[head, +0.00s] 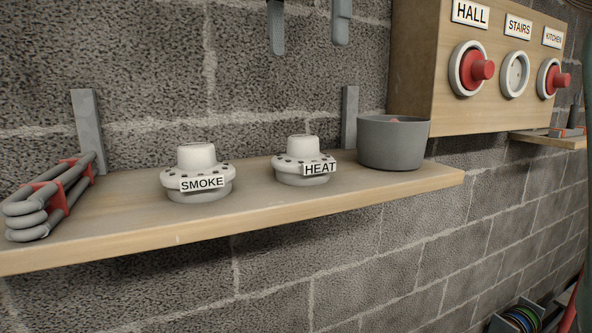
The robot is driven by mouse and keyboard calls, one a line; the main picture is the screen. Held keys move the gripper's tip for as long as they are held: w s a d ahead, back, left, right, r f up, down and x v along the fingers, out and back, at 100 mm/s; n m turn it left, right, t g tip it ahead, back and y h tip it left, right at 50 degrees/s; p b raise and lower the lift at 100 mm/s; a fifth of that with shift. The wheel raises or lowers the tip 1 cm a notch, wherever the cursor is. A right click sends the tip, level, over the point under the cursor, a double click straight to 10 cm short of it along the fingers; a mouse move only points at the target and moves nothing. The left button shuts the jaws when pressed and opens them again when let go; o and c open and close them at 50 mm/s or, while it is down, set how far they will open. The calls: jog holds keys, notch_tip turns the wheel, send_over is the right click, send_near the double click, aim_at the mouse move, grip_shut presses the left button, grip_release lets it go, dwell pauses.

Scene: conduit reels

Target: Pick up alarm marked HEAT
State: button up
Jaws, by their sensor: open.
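The alarm marked HEAT (299,148) is a white round detector with a raised cap, standing upright on the wooden shelf (270,212), its label facing me. A similar alarm marked SMOKE (197,157) stands to its left. My gripper (308,46) shows at the top edge as two grey fingertips, apart with nothing between them. It appears above the HEAT alarm in the picture and is not touching it. The rest of my gripper is out of view.
A grey round tub (393,145) stands close right of the HEAT alarm. Grey coiled conduit with red clips (48,198) lies at the shelf's left end. A wooden wall board (425,90) bears labelled round bases, two with red units. Shelf between the alarms is clear.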

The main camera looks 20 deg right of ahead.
jog(key=b, duration=0.4)
send_over(303, 136)
jog(key=f, duration=0.6)
jog(key=shift+s+a+f, duration=0.1)
jog(key=shift+s+a, duration=0.1)
jog(key=shift+s, duration=0.15)
notch_tip(303, 136, down, 3)
jog(key=shift+r, duration=0.1)
jog(key=shift+w+d+f+p, duration=0.15)
jog(key=shift+f+p, duration=0.3)
jog(key=shift+f, duration=1.15)
jog(key=shift+w+f+p, duration=0.1)
jog(key=shift+f+p, duration=0.35)
jog(key=shift+f, duration=1.15)
jog(key=c, duration=0.9)
